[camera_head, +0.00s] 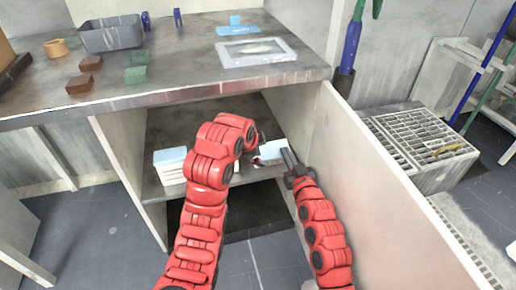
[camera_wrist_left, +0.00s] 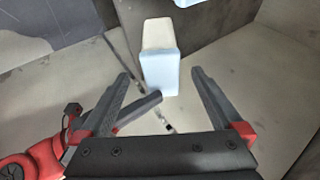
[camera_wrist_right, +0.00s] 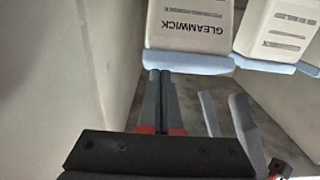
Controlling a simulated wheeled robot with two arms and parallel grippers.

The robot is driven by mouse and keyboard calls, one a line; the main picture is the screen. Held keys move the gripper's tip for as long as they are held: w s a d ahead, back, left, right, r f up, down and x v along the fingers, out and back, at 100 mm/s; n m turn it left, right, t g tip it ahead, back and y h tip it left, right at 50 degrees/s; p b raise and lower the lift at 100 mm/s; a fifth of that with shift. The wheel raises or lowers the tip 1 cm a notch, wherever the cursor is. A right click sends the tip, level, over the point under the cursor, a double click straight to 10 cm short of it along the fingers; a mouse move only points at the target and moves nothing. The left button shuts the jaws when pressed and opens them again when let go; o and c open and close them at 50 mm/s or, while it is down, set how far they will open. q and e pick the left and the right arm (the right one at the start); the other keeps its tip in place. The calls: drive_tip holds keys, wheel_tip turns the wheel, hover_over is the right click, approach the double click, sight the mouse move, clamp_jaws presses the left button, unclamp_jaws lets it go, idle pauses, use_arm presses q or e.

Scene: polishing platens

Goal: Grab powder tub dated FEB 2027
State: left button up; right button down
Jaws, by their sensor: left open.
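A white powder tub with a pale blue lid (camera_head: 272,149) stands on the shelf under the bench, partly hidden by my grippers. In the left wrist view this tub (camera_wrist_left: 158,35) lies ahead, between the lines of my open left fingers (camera_wrist_left: 160,82), apart from them. My right gripper (camera_head: 290,158) is shut and empty beside it. In the right wrist view its fingertips (camera_wrist_right: 159,74) are close to the lid of a tub labelled GLEAMWICK (camera_wrist_right: 190,25). A second labelled tub (camera_wrist_right: 278,28) is beside that one. No date is readable.
Another white tub with a blue lid (camera_head: 170,165) is at the shelf's left. Cabinet side panels (camera_head: 345,150) bound the opening. The bench top (camera_head: 190,65) above carries a grey bin (camera_head: 110,36), coloured blocks and a framed tray (camera_head: 255,52).

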sight(267, 155)
use_arm(q)
drive_tip(key=shift+f, duration=0.1)
use_arm(e)
drive_tip(key=shift+f, duration=0.3)
use_arm(q)
drive_tip(key=x, duration=1.2)
clamp_jaws()
use_arm(e)
drive_tip(key=shift+r, duration=0.75)
